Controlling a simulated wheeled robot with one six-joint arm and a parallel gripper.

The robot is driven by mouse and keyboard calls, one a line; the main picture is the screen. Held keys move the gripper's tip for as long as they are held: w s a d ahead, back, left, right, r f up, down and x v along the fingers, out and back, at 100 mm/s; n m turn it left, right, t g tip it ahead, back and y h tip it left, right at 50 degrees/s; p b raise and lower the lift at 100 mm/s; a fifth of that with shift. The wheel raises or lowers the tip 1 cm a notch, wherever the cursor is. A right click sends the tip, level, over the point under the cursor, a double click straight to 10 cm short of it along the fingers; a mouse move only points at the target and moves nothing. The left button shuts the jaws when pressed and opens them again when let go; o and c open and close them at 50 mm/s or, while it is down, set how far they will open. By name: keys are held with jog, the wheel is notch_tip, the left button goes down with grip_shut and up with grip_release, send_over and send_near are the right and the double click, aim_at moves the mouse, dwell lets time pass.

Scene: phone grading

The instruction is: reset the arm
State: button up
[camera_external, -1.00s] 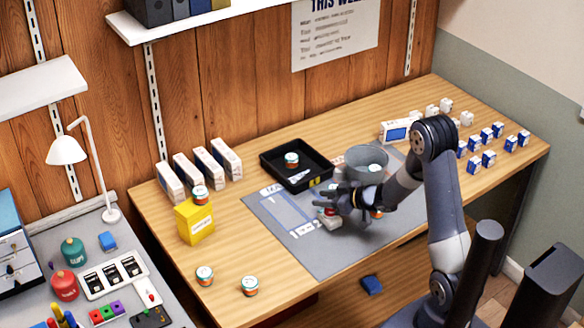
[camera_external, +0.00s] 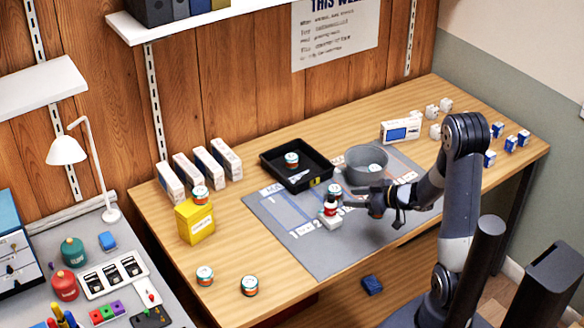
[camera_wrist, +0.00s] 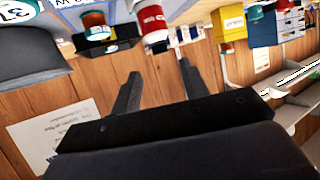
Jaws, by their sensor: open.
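My gripper (camera_external: 368,200) is open over the right part of the grey mat (camera_external: 325,262). In the wrist view its two dark fingers (camera_wrist: 160,82) are spread with nothing between them.
A yellow box (camera_external: 195,225) and white boxes stand left, small boxes right. The desk's front left holds two cans (camera_external: 250,285).

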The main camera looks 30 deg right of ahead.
aim_at(329, 198)
jog(key=shift+s+d+r, duration=0.25)
jog(key=shift+s, duration=0.3)
jog(key=shift+w, duration=0.1)
jog(key=b+x, duration=0.1)
jog(key=x, duration=1)
jog(key=shift+w+a+f, duration=0.15)
jog(key=shift+a, duration=0.05)
jog(key=shift+w+a+f, duration=0.1)
jog(key=shift+w+f, duration=0.15)
jog(key=shift+r+p, duration=0.3)
jog(key=shift+r, duration=1.5)
